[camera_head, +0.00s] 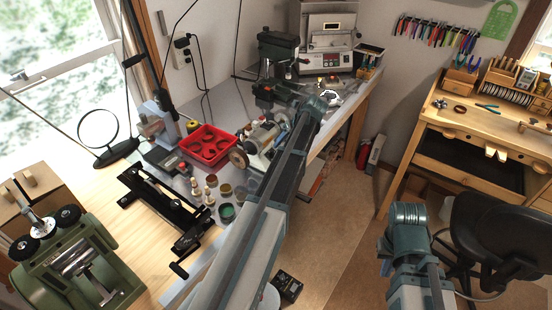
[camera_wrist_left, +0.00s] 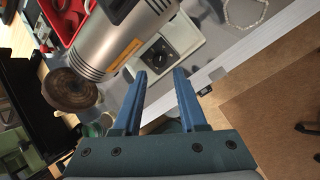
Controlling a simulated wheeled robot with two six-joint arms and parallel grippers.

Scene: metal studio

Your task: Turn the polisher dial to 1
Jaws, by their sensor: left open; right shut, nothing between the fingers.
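The polisher, a silver motor (camera_wrist_left: 125,32) with an orange label and a brown wheel (camera_wrist_left: 70,90), fills the upper left of the left wrist view; it also stands on the bench in the head view (camera_head: 262,135). Its black dial (camera_wrist_left: 162,56) sits on a pale base panel beside the motor. The setting marks are too small to read. My left gripper (camera_wrist_left: 160,75) is open, its two blue fingers pointing at the panel with the dial just beyond the tips, apart from it. In the head view my left arm hides the dial. My right gripper (camera_head: 408,214) is shut and empty, away from the bench.
A wooden workbench (camera_head: 470,135) and black chair (camera_head: 505,235) stand at right.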

